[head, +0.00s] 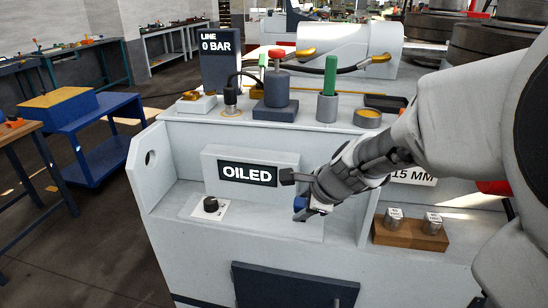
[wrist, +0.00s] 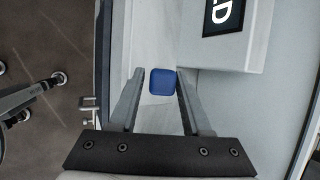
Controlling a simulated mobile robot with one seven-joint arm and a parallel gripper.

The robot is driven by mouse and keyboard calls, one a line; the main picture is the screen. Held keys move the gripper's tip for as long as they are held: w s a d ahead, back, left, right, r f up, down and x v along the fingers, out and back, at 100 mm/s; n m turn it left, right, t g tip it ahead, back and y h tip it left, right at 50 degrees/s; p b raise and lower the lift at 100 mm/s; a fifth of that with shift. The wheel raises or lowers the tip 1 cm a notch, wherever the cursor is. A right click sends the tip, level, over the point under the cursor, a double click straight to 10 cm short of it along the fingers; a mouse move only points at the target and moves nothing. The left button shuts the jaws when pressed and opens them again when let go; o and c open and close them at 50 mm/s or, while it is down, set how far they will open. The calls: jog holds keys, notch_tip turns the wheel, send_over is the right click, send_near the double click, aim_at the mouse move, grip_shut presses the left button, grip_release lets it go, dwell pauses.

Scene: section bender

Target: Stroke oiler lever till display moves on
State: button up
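The display (head: 248,174) on a grey box on the machine's recessed shelf reads "OILED"; its edge also shows in the wrist view (wrist: 223,14). A blue square-ended piece (wrist: 162,82) shows between my gripper's fingers (wrist: 158,75) in the wrist view. I cannot tell whether it is the oiler lever's handle. The fingers are apart, with a gap on the left of the blue piece and the right finger close beside it; contact is unclear. In the head view my gripper (head: 304,195) is low at the right of the display box, partly hiding the blue piece.
A black knob (head: 211,204) on a white plate sits left on the shelf. Above stand a "LINE 0 BAR" display (head: 220,57), a red-topped dark blue unit (head: 276,95) and a green-handled cylinder (head: 327,105). A wooden block (head: 410,234) with metal pieces is at right.

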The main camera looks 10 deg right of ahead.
jog(key=shift+o, duration=1)
jog(key=shift+s+d+r+p, duration=0.1)
jog(key=shift+s+r+p, duration=0.05)
jog(key=shift+r+p, duration=0.3)
jog(key=p+v, duration=1.1)
jog(key=v, duration=0.5)
jog(key=shift+s+p, duration=0.25)
jog(key=shift+p, duration=0.05)
jog(key=shift+r, duration=0.1)
